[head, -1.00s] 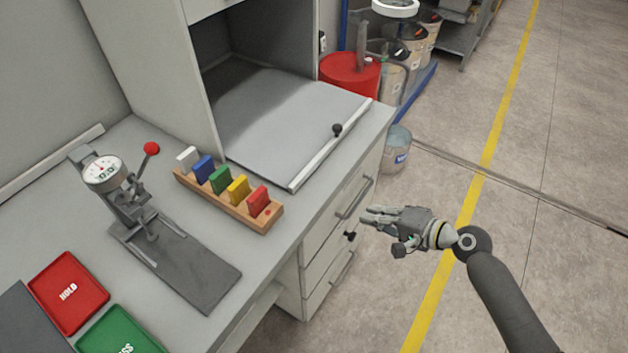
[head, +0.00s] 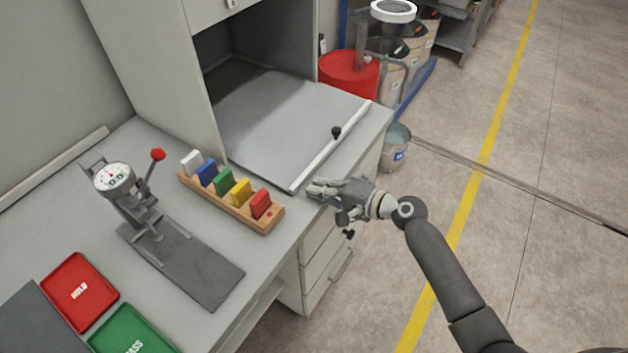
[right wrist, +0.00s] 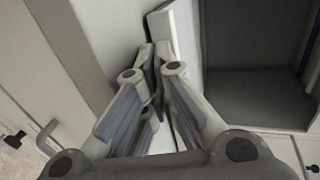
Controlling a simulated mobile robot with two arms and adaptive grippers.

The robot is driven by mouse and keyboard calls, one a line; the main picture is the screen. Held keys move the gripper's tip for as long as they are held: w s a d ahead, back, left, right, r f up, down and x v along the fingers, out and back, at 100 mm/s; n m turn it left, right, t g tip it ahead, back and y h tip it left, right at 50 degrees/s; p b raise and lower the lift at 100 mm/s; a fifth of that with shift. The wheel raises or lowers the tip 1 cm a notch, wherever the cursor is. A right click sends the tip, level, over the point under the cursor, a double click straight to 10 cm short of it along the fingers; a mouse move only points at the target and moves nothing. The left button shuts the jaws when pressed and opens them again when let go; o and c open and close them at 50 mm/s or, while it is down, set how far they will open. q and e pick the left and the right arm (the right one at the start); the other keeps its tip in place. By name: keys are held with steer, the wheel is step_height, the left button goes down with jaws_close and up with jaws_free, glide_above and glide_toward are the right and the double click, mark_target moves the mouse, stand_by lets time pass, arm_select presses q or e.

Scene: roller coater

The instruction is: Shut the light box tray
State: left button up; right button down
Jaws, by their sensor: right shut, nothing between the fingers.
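The light box tray (head: 285,120) is a grey sheet with a white front rail (head: 332,145) and a black knob (head: 336,132). It is pulled out from the dark opening of the light box (head: 225,48) over the bench top. My right gripper (head: 312,189) is shut and empty, near the bench's front edge and just in front of the rail's near end. In the right wrist view the shut fingers (right wrist: 152,55) point along the rail (right wrist: 163,45), with the dark opening to the right. Contact with the rail cannot be told. My left gripper is not in view.
A wooden rack (head: 235,205) of coloured blocks stands left of the tray. A dial gauge press (head: 112,180) and red (head: 78,290) and green (head: 132,333) trays lie further left. Drawers (head: 325,250) are below the bench edge. A bucket (head: 396,148) stands on the floor to the right.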

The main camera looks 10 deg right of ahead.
steer(key=shift+w+a, duration=0.55)
steer(key=shift+a, duration=0.1)
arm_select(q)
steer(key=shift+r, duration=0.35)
